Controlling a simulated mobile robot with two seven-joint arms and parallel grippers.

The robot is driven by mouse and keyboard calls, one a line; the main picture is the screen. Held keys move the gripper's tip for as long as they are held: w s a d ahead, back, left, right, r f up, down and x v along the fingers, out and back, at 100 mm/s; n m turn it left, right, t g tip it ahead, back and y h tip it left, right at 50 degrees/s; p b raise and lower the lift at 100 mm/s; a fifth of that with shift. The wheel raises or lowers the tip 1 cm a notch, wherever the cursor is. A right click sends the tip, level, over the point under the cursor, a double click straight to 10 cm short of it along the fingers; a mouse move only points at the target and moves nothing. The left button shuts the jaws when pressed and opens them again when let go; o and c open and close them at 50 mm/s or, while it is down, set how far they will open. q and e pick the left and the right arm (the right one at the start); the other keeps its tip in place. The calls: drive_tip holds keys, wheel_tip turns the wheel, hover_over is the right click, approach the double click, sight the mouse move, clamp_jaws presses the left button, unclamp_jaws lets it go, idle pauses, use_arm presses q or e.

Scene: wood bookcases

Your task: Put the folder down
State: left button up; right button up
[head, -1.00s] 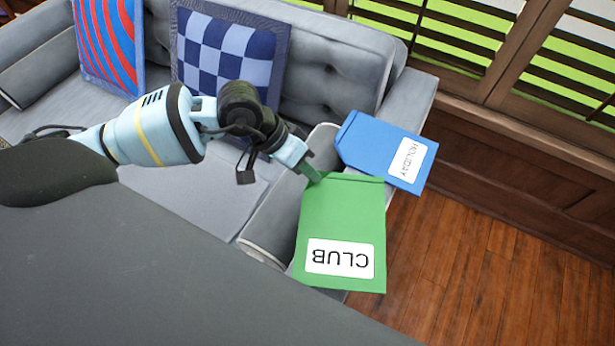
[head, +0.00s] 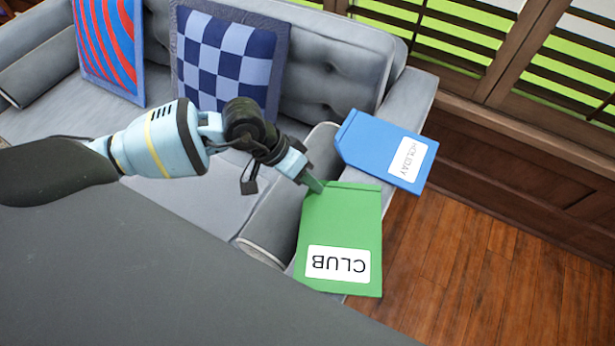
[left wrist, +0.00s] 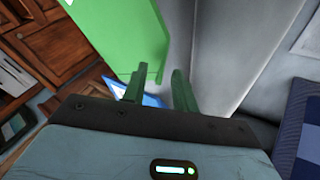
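A green folder labelled CLUB (head: 340,220) lies over the front end of the sofa's right arm in the head view, its right side overhanging the floor. I cannot tell if it rests fully on the arm. My left gripper (head: 313,183) is at the folder's upper left corner. In the left wrist view its two fingers (left wrist: 160,88) stand apart with a gap between them. The green folder (left wrist: 120,32) shows there beside the left finger, and the right finger is clear of it. My right gripper is not in view.
A blue folder labelled HOLIDAY (head: 375,145) lies on the sofa arm (head: 405,95) just behind the green one. The grey sofa (head: 200,200) holds a checkered cushion (head: 225,60) and a red-blue cushion (head: 105,40). Wood floor (head: 470,260) is open at right.

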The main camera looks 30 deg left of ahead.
use_arm(q)
drive_tip(key=v, duration=1.2)
drive_tip(key=shift+r, duration=0.1)
